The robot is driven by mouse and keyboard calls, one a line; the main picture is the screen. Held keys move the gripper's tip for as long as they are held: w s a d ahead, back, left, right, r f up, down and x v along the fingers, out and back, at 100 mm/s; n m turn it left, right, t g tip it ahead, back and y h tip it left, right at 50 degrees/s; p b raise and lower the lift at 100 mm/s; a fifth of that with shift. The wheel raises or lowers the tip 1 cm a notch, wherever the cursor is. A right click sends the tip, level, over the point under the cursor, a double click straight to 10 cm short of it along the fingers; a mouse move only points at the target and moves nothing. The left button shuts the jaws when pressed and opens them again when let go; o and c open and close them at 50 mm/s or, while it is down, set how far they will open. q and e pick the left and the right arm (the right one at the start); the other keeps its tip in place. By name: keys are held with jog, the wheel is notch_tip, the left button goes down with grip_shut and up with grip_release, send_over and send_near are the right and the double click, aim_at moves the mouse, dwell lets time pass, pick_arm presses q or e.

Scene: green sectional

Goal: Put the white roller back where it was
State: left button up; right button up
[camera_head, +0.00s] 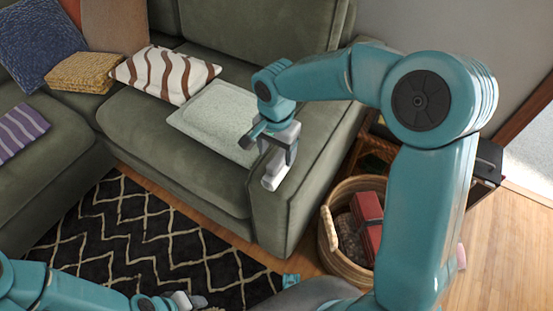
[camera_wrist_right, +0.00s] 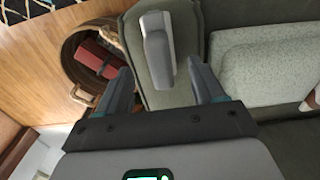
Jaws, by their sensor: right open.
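The white roller (camera_head: 274,172) lies on the arm of the green sofa at its front end. My right gripper (camera_head: 281,156) is just above it in the head view, pointing down and partly covering it. In the right wrist view the roller (camera_wrist_right: 158,55), white with a grey side, shows between the open fingers of my right gripper (camera_wrist_right: 160,72), with gaps on both sides. My left gripper (camera_head: 184,301) is low at the bottom edge of the head view, away from the roller; its jaws are too small to judge.
The sofa (camera_head: 180,140) carries a pale green cushion (camera_head: 215,118) and a brown-striped pillow (camera_head: 163,74). A wicker basket (camera_head: 340,262) holding a red item (camera_head: 368,215) stands on the wooden floor right of the sofa arm. A black patterned rug (camera_head: 130,240) lies in front.

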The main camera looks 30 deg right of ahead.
notch_tip(320, 180, up, 5)
jog(key=shift+p, duration=0.35)
dwell(0.4)
